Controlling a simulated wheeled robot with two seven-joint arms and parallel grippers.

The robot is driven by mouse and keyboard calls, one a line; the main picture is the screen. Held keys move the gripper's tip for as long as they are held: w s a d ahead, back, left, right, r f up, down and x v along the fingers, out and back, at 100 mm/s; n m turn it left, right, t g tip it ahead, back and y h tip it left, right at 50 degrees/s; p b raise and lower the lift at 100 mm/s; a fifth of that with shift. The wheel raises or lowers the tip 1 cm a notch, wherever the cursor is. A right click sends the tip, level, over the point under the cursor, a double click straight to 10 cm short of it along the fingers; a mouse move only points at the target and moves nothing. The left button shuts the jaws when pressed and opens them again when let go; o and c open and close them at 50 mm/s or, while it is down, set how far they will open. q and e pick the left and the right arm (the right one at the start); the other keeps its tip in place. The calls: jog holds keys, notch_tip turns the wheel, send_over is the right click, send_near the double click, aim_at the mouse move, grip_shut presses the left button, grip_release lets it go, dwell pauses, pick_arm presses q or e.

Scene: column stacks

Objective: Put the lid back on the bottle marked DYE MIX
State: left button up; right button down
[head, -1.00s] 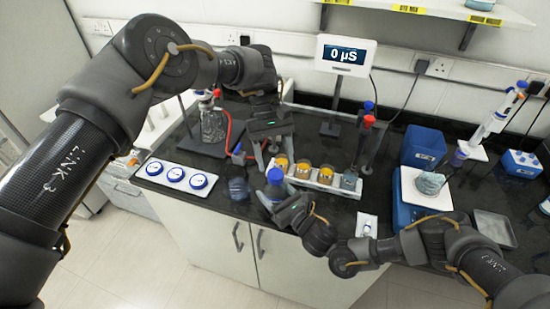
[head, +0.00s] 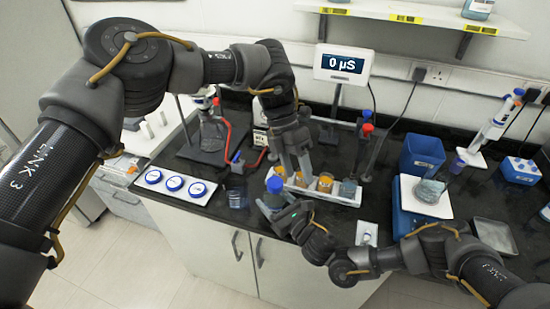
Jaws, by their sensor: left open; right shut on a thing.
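A bottle with a blue lid (head: 275,184) on top stands near the front edge of the bench. My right gripper (head: 272,207) is shut on the bottle's body below the lid. The lid appears seated and level. No DYE MIX lettering is readable, and the jaws hide most of the bottle. My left gripper (head: 295,170) is open with its fingers pointing down, just behind and to the right of the lid, apparently clear of it.
A clear bluish vessel (head: 237,197) stands left of the held bottle. A meter (head: 341,63), a blue box (head: 422,151) and a balance (head: 426,200) stand further right.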

pick_arm(q)
jog(key=a+n+t+y, duration=0.1)
jog(key=n, duration=1.1)
jog(key=w+a+n+t+y, duration=0.1)
jog(key=a+n, duration=0.1)
jog(key=n, duration=0.9)
jog(key=a+n+t+y, duration=0.1)
jog(key=n, duration=1.1)
jog(key=shift+w+a+r+n+t, duration=0.15)
jog(key=shift+w+r+n+t, duration=0.15)
jog(key=shift+w+r+t, duration=0.1)
jog(key=n, duration=0.4)
jog(key=shift+w+a, duration=0.25)
jog(key=shift+a, duration=0.1)
jog(key=n, duration=0.3)
jog(key=shift+w+a+n+t, duration=0.1)
jog(key=shift+w+n+t, duration=0.1)
jog(key=shift+n+t, duration=0.1)
